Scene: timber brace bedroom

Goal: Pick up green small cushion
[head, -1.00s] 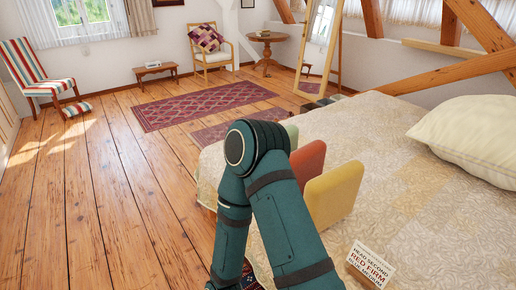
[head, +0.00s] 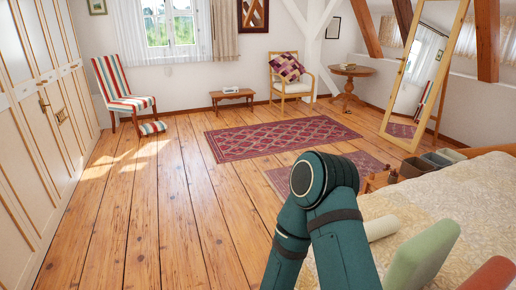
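The green small cushion (head: 422,257) stands at the near edge of the bed, at the bottom right of the head view. Its lower part is cut off by the picture's edge. A red cushion (head: 490,275) is just right of it, mostly out of the picture. One of my arms rises from the bottom middle, bent at its elbow, left of the green cushion. No gripper shows in this view, and nothing is seen holding the cushion.
The bed (head: 480,195) fills the lower right, with a pale cylindrical item (head: 382,228) near its edge. Wooden floor (head: 170,230) lies open at left and centre. Cabinets (head: 35,130) line the left wall. A striped chair (head: 125,90) and a tall mirror (head: 425,80) stand farther back.

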